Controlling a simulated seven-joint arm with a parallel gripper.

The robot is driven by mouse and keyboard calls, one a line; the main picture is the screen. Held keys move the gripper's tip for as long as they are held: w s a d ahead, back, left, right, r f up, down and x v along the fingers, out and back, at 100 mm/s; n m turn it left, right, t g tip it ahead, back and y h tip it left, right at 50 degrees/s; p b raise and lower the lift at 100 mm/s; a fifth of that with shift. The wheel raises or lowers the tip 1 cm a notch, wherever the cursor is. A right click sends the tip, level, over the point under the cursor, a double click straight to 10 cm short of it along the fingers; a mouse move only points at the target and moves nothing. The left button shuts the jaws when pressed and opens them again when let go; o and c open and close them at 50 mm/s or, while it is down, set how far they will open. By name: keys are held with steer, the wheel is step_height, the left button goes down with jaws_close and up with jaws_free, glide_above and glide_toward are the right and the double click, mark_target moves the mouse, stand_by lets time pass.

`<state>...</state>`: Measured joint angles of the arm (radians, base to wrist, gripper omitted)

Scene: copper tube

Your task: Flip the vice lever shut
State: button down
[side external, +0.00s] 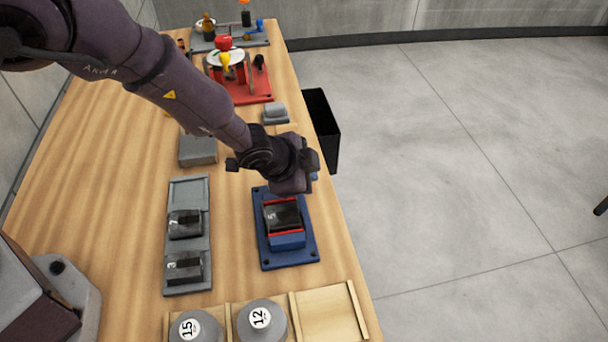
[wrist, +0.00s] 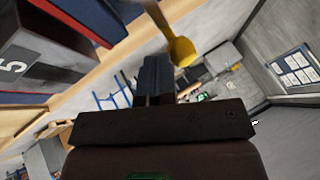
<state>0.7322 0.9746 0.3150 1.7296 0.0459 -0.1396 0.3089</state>
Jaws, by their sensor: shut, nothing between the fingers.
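The blue vice (side external: 287,243) stands near the table's right edge in the side view, with a dark block marked 5 (side external: 285,216) between its red-lined jaws. The block (wrist: 40,60) and blue vice parts (wrist: 85,14) also show at the upper left of the wrist view. A grey rod with a yellow knob (wrist: 181,50), which looks like the vice lever, lies just beyond my fingertips there. In the side view my arm hides it. My gripper (side external: 296,188) is at the far end of the vice, its fingers (wrist: 154,78) shut and empty. Contact with the lever cannot be told.
A grey rack (side external: 188,253) with two dark blocks stands left of the vice. Round weights marked 15 (side external: 194,328) and 12 (side external: 262,320) sit in a wooden tray (side external: 330,312) in front. A black bin (side external: 322,130) is beyond the right edge. A red stand (side external: 252,85) is farther back.

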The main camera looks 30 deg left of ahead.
steer(key=shift+w+a, duration=0.15)
steer(key=shift+w, duration=0.2)
steer(key=shift+w+a+n+y, duration=0.1)
steer(key=shift+w+n+y, duration=0.25)
steer(key=shift+n+y, duration=0.5)
steer(key=n, duration=0.1)
steer(key=w+a+n+y, duration=0.1)
steer(key=n, duration=0.1)
steer(key=shift+y, duration=0.25)
steer(key=shift+w+a+r, duration=0.1)
steer(key=shift+w+a, duration=0.25)
steer(key=shift+a, duration=0.2)
steer(key=shift+w+a, duration=0.3)
steer(key=shift+a, duration=0.25)
steer(key=shift+a+n+y, duration=0.35)
steer(key=shift+n+y, duration=0.05)
steer(key=shift+n, duration=0.35)
steer(key=shift+a, duration=0.75)
